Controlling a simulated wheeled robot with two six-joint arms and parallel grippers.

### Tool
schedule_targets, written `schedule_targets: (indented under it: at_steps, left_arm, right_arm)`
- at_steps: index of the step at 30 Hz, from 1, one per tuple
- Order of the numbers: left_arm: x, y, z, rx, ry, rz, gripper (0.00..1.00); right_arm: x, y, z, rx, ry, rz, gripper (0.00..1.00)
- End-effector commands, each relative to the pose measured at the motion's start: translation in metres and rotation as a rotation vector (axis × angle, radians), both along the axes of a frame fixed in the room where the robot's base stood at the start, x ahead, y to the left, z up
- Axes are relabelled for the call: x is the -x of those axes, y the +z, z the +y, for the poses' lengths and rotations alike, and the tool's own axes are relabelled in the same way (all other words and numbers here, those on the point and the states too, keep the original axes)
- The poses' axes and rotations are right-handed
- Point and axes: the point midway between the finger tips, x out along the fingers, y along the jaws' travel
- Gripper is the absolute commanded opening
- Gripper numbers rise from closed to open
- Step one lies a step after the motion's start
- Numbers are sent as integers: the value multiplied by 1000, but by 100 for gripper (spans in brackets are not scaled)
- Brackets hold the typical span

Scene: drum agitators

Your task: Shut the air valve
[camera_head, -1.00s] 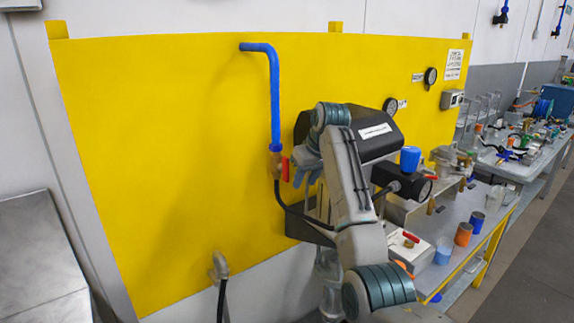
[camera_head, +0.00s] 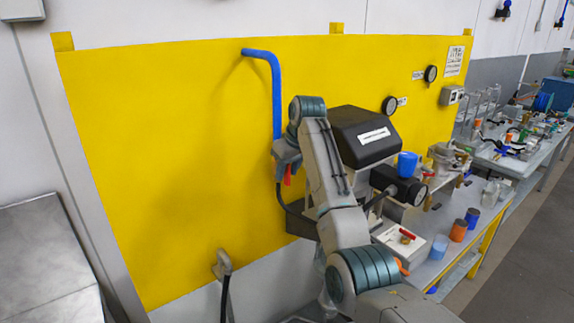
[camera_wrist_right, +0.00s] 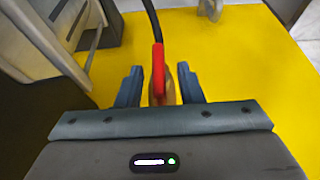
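The air valve has a red lever handle (camera_head: 287,175) and sits at the lower end of the blue pipe (camera_head: 276,95) on the yellow panel. In the head view its body is mostly hidden by my right gripper (camera_head: 286,155). In the right wrist view the red handle (camera_wrist_right: 158,72) and part of the brass valve body (camera_wrist_right: 183,82) lie between the blue fingers of my right gripper (camera_wrist_right: 159,86). The fingers are apart, with gaps beside the handle, so the gripper is open around it. My left gripper is not in view.
A black-topped box (camera_head: 365,140) stands right of the valve, close to my right arm. A black hose (camera_wrist_right: 150,20) runs from the valve. A bench (camera_head: 465,245) with cups is at the right. The yellow panel (camera_head: 170,180) left of the valve is clear.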

Motion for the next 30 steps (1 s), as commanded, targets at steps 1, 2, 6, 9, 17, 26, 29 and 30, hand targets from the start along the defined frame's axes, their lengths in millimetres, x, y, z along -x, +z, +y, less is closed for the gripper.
schedule_targets:
  at_steps: [1,2,6,9,17,26,29,30]
  left_arm:
    - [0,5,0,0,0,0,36]
    - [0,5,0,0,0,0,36]
    - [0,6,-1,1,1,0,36]
    - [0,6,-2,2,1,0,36]
    - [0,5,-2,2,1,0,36]
    - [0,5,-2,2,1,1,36]
    - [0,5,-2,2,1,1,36]
    - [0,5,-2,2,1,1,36]
  right_arm:
    - [-1,-3,1,0,0,1,34]
    - [-2,-5,2,0,0,0,34]
    - [-3,-11,3,0,0,0,34]
    - [-4,-12,3,-1,0,-1,34]
    - [-4,-11,3,-1,0,-1,6]
    - [-4,-11,2,-10,0,6,0]
    - [-4,-11,2,-32,-1,22,0]
    - [-4,-11,1,-45,-1,31,0]
